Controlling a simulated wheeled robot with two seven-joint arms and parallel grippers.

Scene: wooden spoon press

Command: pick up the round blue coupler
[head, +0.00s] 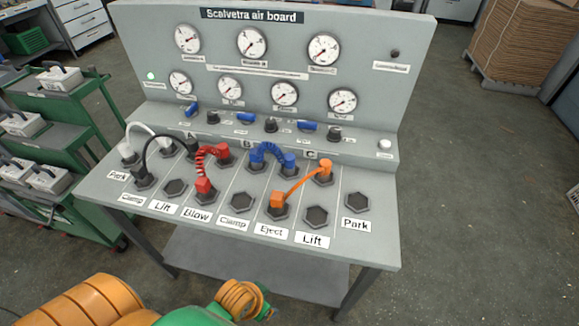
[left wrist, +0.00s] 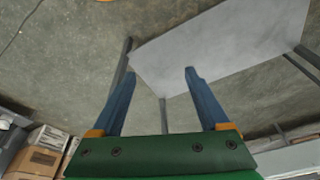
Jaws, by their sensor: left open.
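A coiled blue hose (head: 270,149) arches over the board's sloped deck near the label B, with a blue coupler at each end. The left blue coupler (head: 256,162) and the right blue coupler (head: 289,164) both sit in hexagonal sockets. I cannot tell clearly which of the two is round. My left arm comes in at the bottom of the head view, below the deck's front edge and well away from the couplers. My left gripper (left wrist: 160,72) shows in the left wrist view, open and empty, with a grey shelf and floor beyond its fingers. My right gripper is not in view.
The air board (head: 335,210) also carries a red hose (head: 204,160), an orange hose (head: 301,184), a black hose (head: 152,150) and a white hose (head: 150,131). Empty sockets lie along the front row. Gauges line the upright panel. A green cart (head: 60,95) stands left.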

